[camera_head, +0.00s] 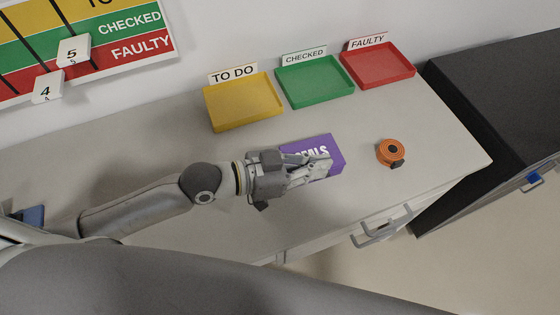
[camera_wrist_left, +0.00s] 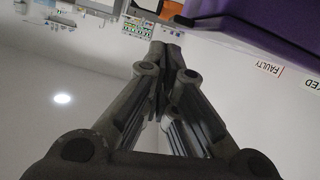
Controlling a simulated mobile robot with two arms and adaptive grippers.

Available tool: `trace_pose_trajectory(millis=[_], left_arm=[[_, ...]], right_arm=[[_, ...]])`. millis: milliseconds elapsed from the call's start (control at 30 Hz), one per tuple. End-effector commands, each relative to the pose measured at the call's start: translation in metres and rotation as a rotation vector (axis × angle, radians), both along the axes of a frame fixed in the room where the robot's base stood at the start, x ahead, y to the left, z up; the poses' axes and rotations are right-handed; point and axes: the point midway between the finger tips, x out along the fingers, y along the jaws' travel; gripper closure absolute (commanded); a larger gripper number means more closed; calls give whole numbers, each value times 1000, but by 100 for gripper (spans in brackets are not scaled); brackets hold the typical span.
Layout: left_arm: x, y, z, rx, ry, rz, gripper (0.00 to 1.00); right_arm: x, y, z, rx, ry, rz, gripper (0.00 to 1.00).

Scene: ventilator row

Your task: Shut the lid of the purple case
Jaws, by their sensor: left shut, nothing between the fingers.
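The purple case (camera_head: 337,150) with white lettering, partly readable as "SEALS", sits on the counter in the head view. My left gripper (camera_head: 326,160) is shut and empty, reaching in from the left across the case's lettered face. The hand hides much of the case. The lettered face looks flat, but I cannot tell whether the lid is fully down or whether the fingers touch it. In the left wrist view the closed fingertips (camera_wrist_left: 172,48) show beside a purple edge of the case (camera_wrist_left: 250,35) at upper right. My right gripper is not in view.
An orange round tape-like item (camera_head: 391,151) lies right of the case. Yellow (camera_head: 216,123), green (camera_head: 318,98) and red (camera_head: 385,80) trays stand along the wall. The counter's front edge has drawer handles (camera_head: 383,229). A black cabinet (camera_head: 490,100) stands at right.

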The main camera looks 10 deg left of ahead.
Motion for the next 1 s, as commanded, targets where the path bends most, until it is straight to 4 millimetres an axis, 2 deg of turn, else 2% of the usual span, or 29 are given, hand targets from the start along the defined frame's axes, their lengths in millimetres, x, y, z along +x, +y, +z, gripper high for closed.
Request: trace_pose_trajectory(millis=[33,200,267,700,1000], left_arm=[[1,0,13,0,-2,1,100],[5,-2,33,1,-3,3,100],[0,7,25,6,-1,5,100],[-29,54,38,5,0,4,100],[-42,75,46,2,1,5,100]], right_arm=[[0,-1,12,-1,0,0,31],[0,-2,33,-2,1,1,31],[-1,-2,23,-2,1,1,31],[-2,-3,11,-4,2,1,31],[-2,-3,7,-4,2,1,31]])
